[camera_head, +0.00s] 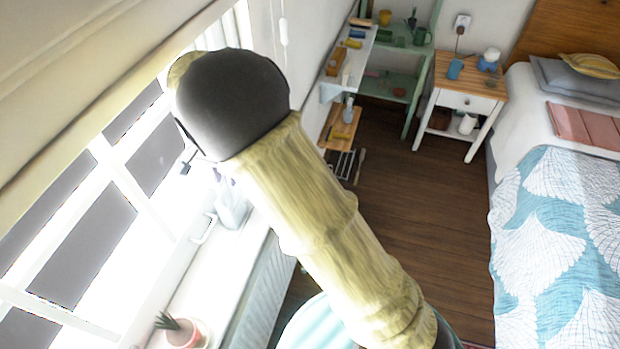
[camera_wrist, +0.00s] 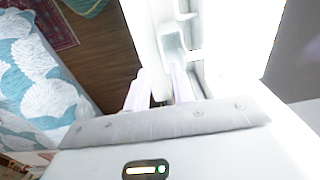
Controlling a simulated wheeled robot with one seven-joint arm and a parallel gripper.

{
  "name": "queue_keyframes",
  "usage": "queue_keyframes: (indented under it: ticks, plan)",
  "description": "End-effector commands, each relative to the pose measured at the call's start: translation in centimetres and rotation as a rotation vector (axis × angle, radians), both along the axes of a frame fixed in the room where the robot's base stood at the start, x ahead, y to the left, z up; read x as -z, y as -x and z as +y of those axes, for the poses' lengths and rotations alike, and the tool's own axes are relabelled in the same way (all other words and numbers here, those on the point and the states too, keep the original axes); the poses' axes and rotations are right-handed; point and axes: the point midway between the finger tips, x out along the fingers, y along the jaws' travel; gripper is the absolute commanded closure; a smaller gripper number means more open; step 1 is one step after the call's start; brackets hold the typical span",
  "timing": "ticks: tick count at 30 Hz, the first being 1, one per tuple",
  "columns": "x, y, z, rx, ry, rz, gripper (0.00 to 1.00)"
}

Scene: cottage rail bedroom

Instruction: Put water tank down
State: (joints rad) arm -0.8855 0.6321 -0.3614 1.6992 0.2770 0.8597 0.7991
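A pale bluish-grey, translucent container (camera_head: 233,207), which looks like the water tank, stands on the white windowsill (camera_head: 190,300) in the head view. My arm hides part of it. In the wrist view it seems to be the pale grey-green shape (camera_wrist: 174,45) just beyond my fingertips. My gripper (camera_wrist: 160,82) points along the sill, its two pale fingers apart with a gap between them. Dark floor and the white sill edge show in that gap, and I see nothing clasped. Whether a finger touches the container, I cannot tell.
A potted plant (camera_head: 183,331) stands on the near sill. A radiator (camera_head: 262,300) is below the sill. A nightstand (camera_head: 462,102) stands at the back.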

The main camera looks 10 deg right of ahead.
Motion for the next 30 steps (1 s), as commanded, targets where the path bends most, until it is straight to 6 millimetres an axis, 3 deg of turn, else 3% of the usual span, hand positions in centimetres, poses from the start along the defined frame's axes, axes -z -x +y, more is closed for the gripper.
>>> queue_keyframes:
  ticks: [5, 8, 14, 18, 24, 30]
  plan:
    - [-0.4, -0.3, -2.0, -0.004, -0.010, -0.005, 0.76]
    - [-1.0, -0.5, -5.5, -0.019, -0.021, -0.014, 0.76]
    - [-2.5, 0.9, -15.0, -0.096, -0.044, -0.063, 0.76]
    - [-3.3, 3.4, -20.8, -0.174, -0.041, -0.112, 0.76]
    - [-3.8, 8.5, -27.4, -0.295, -0.002, -0.186, 0.76]
    - [-3.8, 11.9, -30.2, -0.383, 0.042, -0.225, 0.76]
